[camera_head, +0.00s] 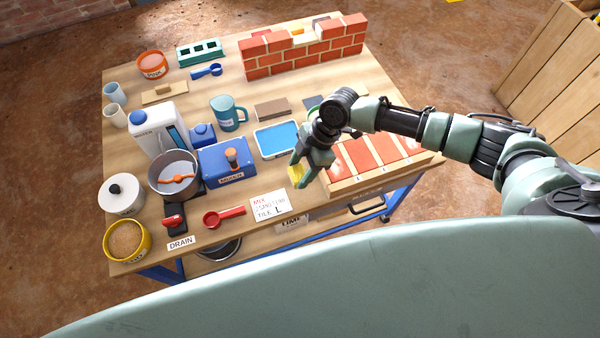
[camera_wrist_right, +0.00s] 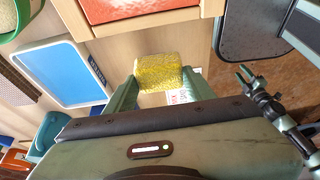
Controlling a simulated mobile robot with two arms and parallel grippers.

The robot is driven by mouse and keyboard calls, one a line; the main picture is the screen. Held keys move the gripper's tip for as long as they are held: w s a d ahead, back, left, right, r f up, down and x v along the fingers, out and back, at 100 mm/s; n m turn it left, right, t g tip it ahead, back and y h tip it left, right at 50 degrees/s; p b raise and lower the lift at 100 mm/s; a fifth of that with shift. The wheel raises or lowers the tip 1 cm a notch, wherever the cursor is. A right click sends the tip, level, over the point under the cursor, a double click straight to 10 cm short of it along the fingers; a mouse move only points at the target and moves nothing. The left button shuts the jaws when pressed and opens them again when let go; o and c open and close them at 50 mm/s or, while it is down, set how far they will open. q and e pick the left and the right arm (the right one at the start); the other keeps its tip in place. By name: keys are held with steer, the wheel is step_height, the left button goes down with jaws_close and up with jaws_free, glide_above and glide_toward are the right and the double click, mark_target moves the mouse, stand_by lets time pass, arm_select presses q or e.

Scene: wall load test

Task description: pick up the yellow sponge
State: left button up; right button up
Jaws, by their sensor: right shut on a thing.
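The yellow sponge (camera_wrist_right: 160,73) is a small speckled block between the two fingers of my right gripper (camera_wrist_right: 150,88) in the right wrist view. The right gripper is shut on it. In the head view the right gripper (camera_head: 304,172) hangs at the front of the table, just left of the tile tray, with a bit of yellow sponge (camera_head: 296,173) showing at its fingertips. The fingers hide much of the sponge there. Whether the sponge touches the table is hard to tell.
A wooden tray of red tiles (camera_head: 331,187) is just right of the gripper. A blue-filled tray (camera_head: 258,143), a blue mixer box (camera_head: 229,175) and a white note card (camera_head: 284,199) are close by on the left and front. A brick wall (camera_head: 275,70) stands at the back.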

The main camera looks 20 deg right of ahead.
mark_target(300, 172)
step_height(300, 172, up, 17)
steer(key=shift+r, duration=0.1)
